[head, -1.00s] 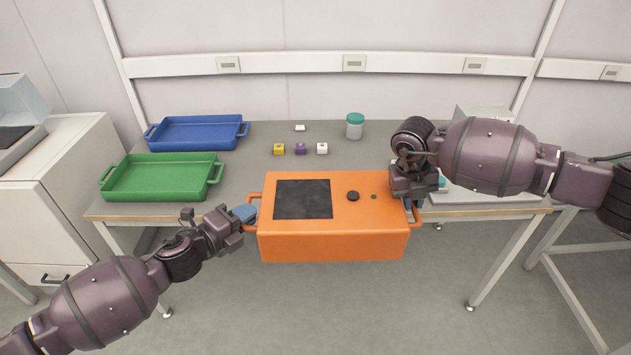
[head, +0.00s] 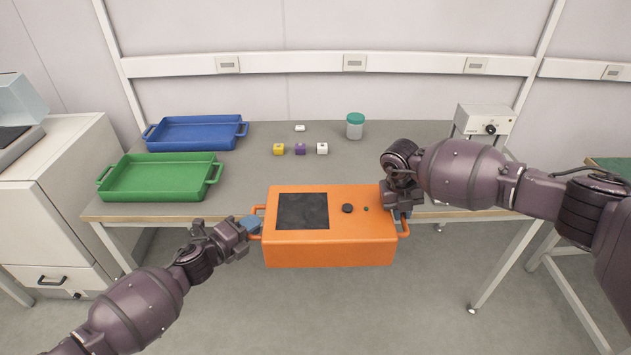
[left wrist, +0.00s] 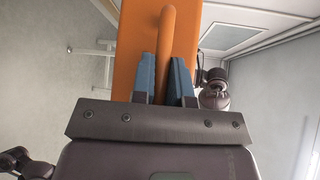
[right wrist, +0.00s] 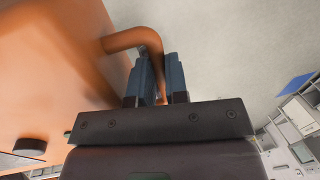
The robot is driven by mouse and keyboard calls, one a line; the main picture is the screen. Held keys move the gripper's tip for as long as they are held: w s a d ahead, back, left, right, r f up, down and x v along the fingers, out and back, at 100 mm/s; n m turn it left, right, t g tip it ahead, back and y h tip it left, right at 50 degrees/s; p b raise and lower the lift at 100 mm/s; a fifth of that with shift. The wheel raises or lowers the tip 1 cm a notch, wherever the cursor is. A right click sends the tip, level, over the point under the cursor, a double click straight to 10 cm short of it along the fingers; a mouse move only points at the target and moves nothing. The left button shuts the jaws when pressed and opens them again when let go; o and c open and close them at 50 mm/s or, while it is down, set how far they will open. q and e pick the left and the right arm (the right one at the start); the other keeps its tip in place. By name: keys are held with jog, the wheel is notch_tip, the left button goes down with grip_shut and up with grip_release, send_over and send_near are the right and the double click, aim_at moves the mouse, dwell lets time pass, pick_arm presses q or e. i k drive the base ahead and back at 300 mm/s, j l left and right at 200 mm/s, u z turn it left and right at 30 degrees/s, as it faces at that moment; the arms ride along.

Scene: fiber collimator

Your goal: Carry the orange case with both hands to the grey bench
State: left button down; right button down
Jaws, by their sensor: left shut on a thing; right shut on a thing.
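The orange case (head: 330,250) is held in front of the grey bench (head: 250,175), its far edge overlapping the bench's front edge in the head view. It has a dark panel and a black knob on top, and a handle at each end. My left gripper (head: 254,226) is shut on the left handle; the left wrist view shows its blue fingers (left wrist: 164,80) on either side of the orange bar. My right gripper (head: 402,212) is at the right handle; the right wrist view shows its fingers (right wrist: 162,80) shut around that bar. The case looks roughly level.
On the bench, a green tray (head: 150,197) and a blue tray (head: 190,148) stand at the left. Yellow (head: 279,149), purple (head: 300,148) and white (head: 322,148) blocks sit mid-bench near a teal-lidded jar (head: 355,126). A white box with a knob (head: 485,122) stands at the back right.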

aim_at(314, 179)
jog(key=i, duration=1)
